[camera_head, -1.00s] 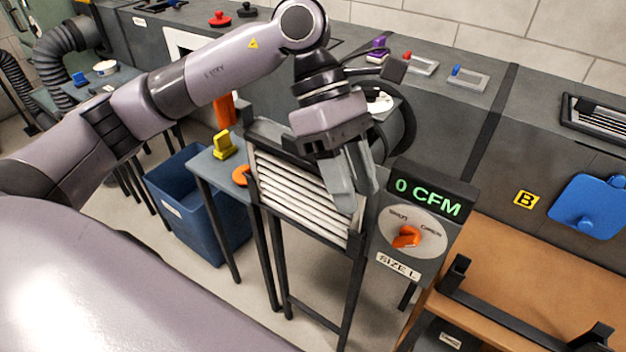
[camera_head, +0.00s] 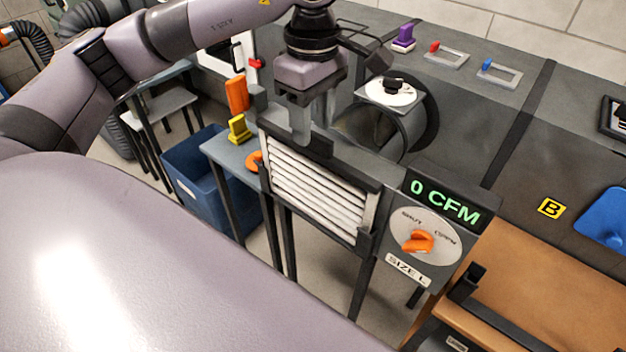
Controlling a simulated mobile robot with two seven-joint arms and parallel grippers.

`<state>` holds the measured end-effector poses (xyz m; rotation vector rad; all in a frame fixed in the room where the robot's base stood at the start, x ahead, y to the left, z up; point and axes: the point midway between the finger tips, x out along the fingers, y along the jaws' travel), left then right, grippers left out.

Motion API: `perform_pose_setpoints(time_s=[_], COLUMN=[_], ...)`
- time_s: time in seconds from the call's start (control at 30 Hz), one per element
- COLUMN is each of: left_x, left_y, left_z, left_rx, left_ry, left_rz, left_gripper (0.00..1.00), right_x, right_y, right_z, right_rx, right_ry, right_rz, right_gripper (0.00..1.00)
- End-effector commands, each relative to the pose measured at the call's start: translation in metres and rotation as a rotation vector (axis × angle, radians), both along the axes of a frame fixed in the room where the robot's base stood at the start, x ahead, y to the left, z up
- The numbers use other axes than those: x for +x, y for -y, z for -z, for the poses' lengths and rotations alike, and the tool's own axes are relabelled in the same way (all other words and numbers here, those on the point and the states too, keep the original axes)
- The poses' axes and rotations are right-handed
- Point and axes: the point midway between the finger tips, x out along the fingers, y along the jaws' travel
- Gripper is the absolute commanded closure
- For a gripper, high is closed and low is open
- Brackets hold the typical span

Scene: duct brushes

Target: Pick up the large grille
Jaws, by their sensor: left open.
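The large grille (camera_head: 315,190) is a panel of white slats in a grey frame. It stands tilted in a dark stand, left of a grey box labelled SIZE L (camera_head: 408,270). My left gripper (camera_head: 309,130) is open and points down at the grille's top edge, near the dark bar there. Its near finger overlaps that edge in the view; I cannot tell whether it touches. The far finger is partly hidden. My right gripper is not in view.
The box has a green 0 CFM display (camera_head: 444,202) and an orange knob (camera_head: 418,242). A round duct opening (camera_head: 412,125) is behind the grille. A blue bin (camera_head: 200,180) and small table (camera_head: 225,153) stand left, a brown bench (camera_head: 545,290) right.

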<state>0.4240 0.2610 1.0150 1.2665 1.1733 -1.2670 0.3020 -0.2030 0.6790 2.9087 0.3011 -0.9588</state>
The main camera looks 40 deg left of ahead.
Motion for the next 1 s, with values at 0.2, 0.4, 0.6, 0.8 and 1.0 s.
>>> perform_pose_setpoints(time_s=[0.2,0.4,0.6,0.8,1.0], left_x=[-0.0004,-0.0002,-0.0001,0.0,0.0007], left_y=[0.0002,0.0003,0.0003,0.0004,0.0007], left_z=[0.0139,0.0136,0.0134,0.0127,0.0044], left_rx=[0.0,-0.001,-0.001,-0.002,-0.002], left_ry=[0.001,0.001,0.002,0.003,0.006], left_rz=[0.0,0.0,0.0,0.0,-0.001], left_gripper=[0.57,0.7,1.0,1.0,1.0], right_x=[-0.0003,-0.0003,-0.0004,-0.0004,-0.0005], right_y=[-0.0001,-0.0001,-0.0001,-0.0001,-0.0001], right_z=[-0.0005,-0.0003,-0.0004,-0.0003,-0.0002], right_rx=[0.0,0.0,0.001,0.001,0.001], right_ry=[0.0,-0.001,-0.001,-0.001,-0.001], right_rz=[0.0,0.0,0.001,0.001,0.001], right_gripper=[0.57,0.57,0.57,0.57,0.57])
